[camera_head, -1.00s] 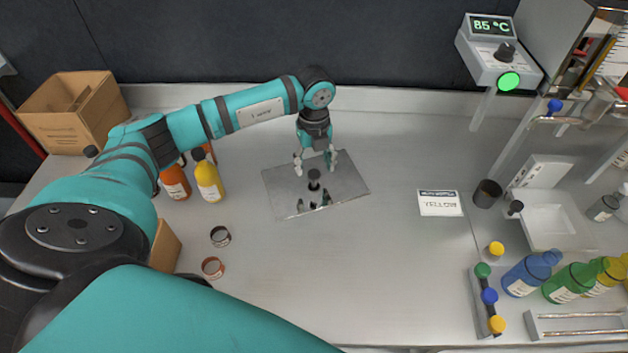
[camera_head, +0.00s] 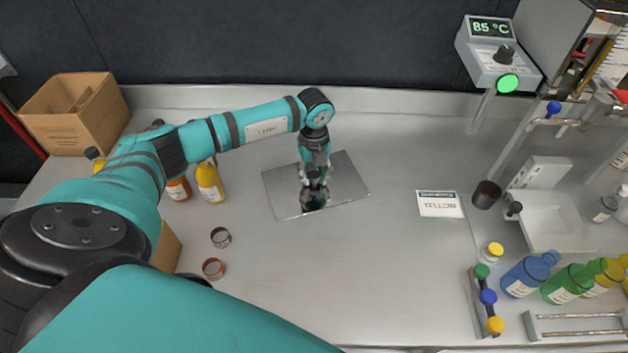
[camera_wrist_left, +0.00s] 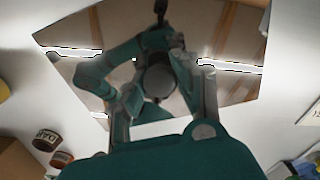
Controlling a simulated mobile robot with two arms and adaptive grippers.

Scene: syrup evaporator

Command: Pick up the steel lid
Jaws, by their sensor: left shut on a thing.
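The steel lid (camera_head: 346,178) is a flat, mirror-bright, four-sided plate lying on the bench near the middle in the head view. It also fills much of the left wrist view (camera_wrist_left: 235,30), with my arm mirrored in it. My left gripper (camera_head: 314,182) points down over the middle of the lid and is shut on its dark knob, which the fingers mostly hide in the head view. It also shows in the left wrist view (camera_wrist_left: 160,50), where reflections blur the fingertips. I see no clear gap under the lid. My right gripper is not in view.
A yellow bottle (camera_head: 210,183), an orange bottle (camera_head: 178,189) and a cardboard box (camera_head: 72,125) stand left. Two small rings (camera_head: 221,237) lie front left. A white sign (camera_head: 440,204) and a dark cup (camera_head: 486,194) are right. The bench front of the lid is clear.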

